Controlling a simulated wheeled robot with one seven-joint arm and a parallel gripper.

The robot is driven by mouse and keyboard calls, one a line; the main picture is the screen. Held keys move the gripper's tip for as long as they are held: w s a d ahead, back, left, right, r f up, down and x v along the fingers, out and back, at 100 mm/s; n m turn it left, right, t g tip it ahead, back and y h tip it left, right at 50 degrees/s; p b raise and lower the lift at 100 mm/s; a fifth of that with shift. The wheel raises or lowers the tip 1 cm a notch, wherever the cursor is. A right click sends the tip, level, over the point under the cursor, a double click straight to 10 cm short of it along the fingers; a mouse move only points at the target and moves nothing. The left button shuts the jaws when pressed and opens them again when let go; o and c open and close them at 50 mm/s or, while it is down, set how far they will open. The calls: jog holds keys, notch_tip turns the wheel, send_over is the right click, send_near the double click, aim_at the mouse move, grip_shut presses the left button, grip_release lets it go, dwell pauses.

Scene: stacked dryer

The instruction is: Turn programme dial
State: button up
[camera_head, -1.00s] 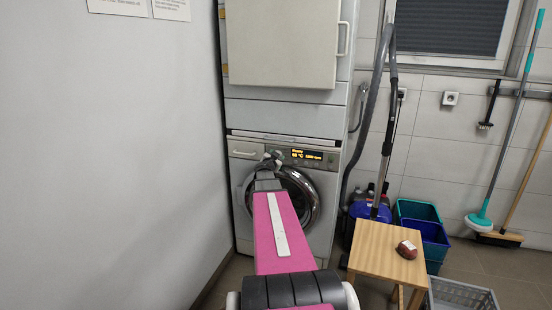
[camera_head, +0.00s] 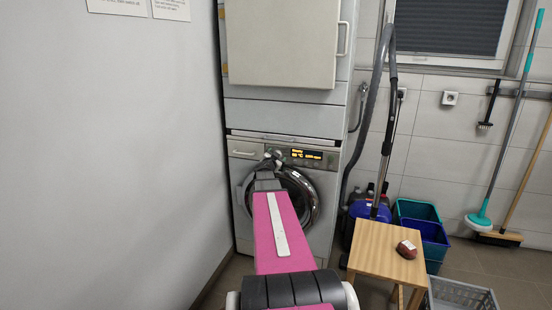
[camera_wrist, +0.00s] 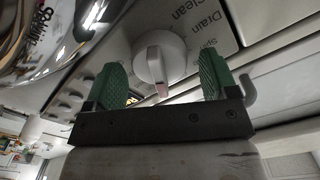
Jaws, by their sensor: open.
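The programme dial (camera_wrist: 160,60) is a white round knob with a raised grip bar, on the washing machine's front panel. In the wrist view it sits between the two green fingers of my gripper (camera_wrist: 162,82). The gripper is open, with a visible gap on each side of the dial. Printed words, including "Drain" and "Clean", show on the panel beside the dial. In the head view the washing machine (camera_head: 242,175) stands under a stacked unit, its display (camera_head: 306,154) lit. My arm and gripper hide the dial there.
The round door (camera_wrist: 45,35) of the machine is close to the gripper in the wrist view. A wooden stool (camera_head: 385,250) with a brown object (camera_head: 406,249) stands at right, near a vacuum cleaner (camera_head: 370,210) and a grey crate (camera_head: 460,297). A wall (camera_head: 110,160) is at left.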

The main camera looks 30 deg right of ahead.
jog(key=v, duration=1)
jog(key=shift+s+a, duration=0.25)
jog(key=shift+s, duration=0.05)
